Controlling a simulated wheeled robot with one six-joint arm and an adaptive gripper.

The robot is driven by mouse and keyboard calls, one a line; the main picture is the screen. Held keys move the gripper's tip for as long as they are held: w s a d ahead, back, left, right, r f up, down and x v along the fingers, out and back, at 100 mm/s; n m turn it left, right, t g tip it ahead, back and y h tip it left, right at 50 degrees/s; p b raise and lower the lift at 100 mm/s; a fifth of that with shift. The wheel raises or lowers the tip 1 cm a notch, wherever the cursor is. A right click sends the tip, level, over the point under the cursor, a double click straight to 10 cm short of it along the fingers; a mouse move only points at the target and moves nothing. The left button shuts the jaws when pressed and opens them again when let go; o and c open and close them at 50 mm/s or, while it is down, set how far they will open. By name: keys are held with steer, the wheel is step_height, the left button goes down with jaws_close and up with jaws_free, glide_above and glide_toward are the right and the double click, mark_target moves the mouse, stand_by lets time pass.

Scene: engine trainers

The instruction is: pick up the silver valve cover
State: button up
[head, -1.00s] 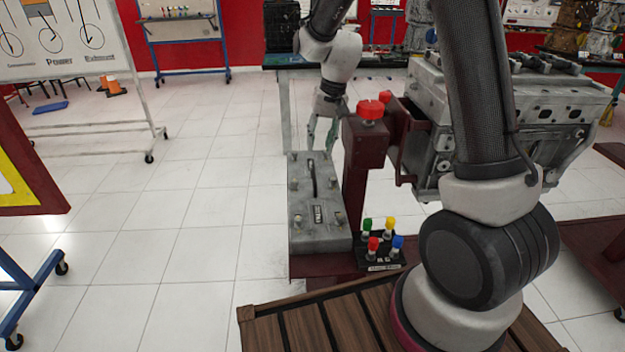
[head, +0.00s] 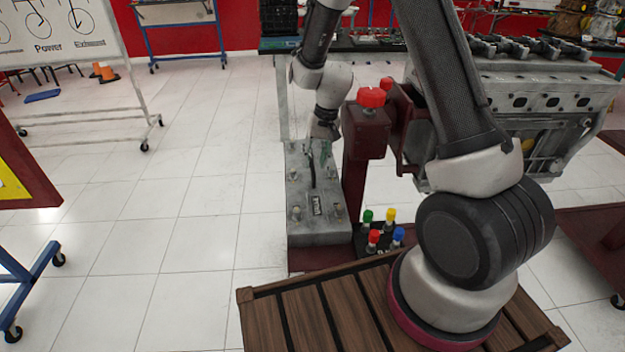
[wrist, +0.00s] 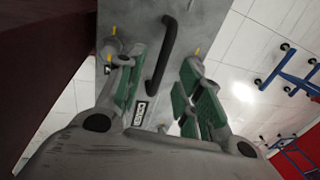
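The silver valve cover (head: 318,228) is a grey metal block with a black handle on top, a dark label and several corner studs. It rests on the dark red stand left of the post. In the wrist view the cover (wrist: 190,28) lies below my gripper, with its black handle (wrist: 162,58) between the fingers. My gripper (wrist: 160,92) is open, its green pads spread on either side of the handle with gaps. In the head view my gripper (head: 322,150) is over the far end of the cover, its fingertips partly hard to make out.
A dark red post with a red knob (head: 370,97) stands right of the cover. A small black rack (head: 378,248) with coloured caps sits at the cover's right front. A large engine block (head: 545,95) is on the right.

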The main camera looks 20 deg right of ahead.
mark_target(313, 165)
steer(key=f, duration=0.4)
steer(key=shift+w+a, duration=0.1)
steer(key=shift+a, duration=0.3)
jaws_close()
